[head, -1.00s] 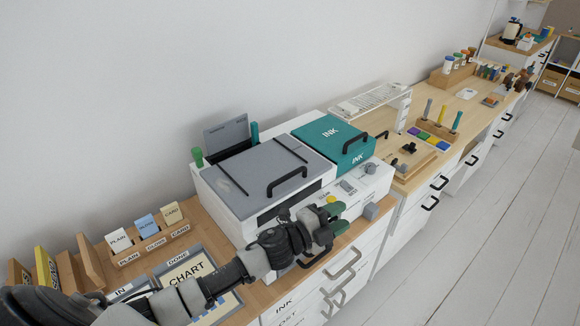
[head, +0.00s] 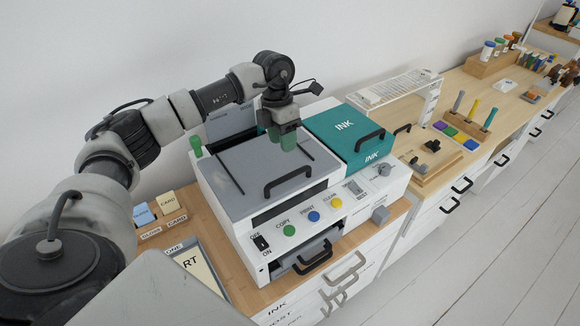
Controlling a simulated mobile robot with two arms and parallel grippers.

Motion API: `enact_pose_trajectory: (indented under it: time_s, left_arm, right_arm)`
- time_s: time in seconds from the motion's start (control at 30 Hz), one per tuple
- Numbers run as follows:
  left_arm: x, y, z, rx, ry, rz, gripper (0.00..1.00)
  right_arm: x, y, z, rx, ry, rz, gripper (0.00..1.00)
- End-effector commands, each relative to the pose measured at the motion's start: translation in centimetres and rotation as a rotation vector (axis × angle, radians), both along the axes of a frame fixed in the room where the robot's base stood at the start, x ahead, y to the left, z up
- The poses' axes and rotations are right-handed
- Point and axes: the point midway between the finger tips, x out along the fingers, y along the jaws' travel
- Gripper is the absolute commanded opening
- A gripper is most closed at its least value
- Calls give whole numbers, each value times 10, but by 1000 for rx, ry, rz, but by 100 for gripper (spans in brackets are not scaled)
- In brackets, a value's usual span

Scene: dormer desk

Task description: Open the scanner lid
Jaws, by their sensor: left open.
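The scanner is a white machine with a flat grey lid (head: 240,170), which lies shut on its top. The lid has a black bar handle (head: 288,181) along its front edge. My left gripper (head: 283,139), with green fingertips, points down over the back right part of the lid, behind the handle. Its fingers are open and nothing shows between them. I cannot tell whether the fingertips touch the lid. My right gripper is not in view.
A teal INK cover (head: 345,126) with its own handle adjoins the lid on the right. Buttons and an OFF/ON switch (head: 261,242) line the front. A green post (head: 196,146) stands at the back left. The white floor at right is clear.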

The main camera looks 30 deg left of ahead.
Motion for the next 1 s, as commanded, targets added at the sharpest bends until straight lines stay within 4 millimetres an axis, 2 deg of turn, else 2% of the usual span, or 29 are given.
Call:
enact_pose_trajectory:
  time_s: [0.3, 0.5, 0.63, 0.9, 1.0]
  left_arm:
    - [-5, -13, -57, -5, 5, -3, 42]
    - [-7, -17, -84, -6, 2, -1, 42]
    - [-7, -19, -92, -6, 0, -2, 42]
    - [-7, -19, -94, -5, -2, -2, 42]
    - [-7, -19, -93, -6, -1, -2, 28]
  right_arm:
    - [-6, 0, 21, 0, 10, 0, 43]
    - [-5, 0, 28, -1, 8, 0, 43]
    - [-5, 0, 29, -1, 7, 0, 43]
    - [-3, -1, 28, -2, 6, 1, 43]
    - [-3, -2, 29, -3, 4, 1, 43]
